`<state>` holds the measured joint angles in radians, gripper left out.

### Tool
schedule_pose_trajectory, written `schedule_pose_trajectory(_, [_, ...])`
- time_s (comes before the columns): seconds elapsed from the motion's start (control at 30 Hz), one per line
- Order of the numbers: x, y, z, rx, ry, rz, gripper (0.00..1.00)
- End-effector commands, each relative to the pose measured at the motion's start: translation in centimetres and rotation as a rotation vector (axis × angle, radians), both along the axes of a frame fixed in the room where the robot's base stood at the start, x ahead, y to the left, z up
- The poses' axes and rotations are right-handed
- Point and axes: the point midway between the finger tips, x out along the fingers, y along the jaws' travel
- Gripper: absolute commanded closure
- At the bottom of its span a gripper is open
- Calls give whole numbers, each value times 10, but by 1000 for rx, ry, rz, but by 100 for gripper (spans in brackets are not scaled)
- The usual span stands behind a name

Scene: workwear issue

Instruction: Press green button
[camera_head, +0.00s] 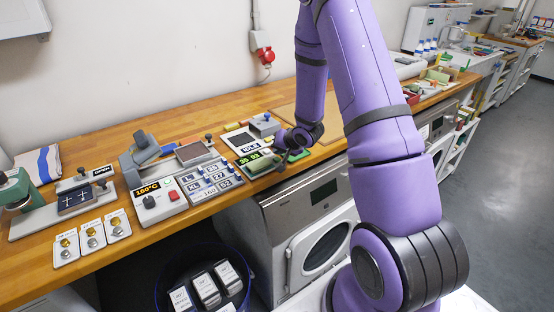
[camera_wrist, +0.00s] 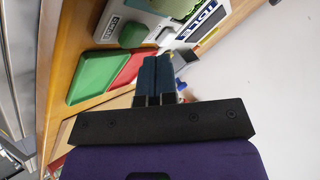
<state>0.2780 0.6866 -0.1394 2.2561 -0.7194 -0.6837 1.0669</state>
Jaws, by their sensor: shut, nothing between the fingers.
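The green button (camera_wrist: 134,34) shows in the wrist view as a round cap on a white unit, beside a display reading IDLE (camera_wrist: 205,17). In the head view the IDLE display (camera_head: 248,145) is on the worktop, left of my gripper, and I cannot make out the button there. My gripper (camera_wrist: 158,62) is shut and empty. Its fingertips are just to the lower right of the green button in the wrist view and appear apart from it. In the head view my gripper (camera_head: 287,141) is low over the bench, partly hidden by my arm.
A green tray (camera_wrist: 97,76) and a red tray (camera_wrist: 127,72) lie close to the fingers. A control box with a red button (camera_head: 174,195) and a size keypad (camera_head: 209,181) stand further left. The wooden worktop (camera_head: 180,127) has a front edge above a washing machine (camera_head: 318,200).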

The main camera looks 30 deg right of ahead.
Motion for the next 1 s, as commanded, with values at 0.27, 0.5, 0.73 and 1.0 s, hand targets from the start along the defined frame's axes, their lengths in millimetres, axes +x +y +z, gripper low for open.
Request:
schedule_pose_trajectory(0.27, [1,-1,22,-1,-3,-1,100])
schedule_pose_trajectory(0.5, [0,-1,42,1,-3,-1,100])
schedule_pose_trajectory(0.73, [0,0,50,0,-1,0,100])
schedule_pose_trajectory(1.0, [0,0,50,0,0,0,100])
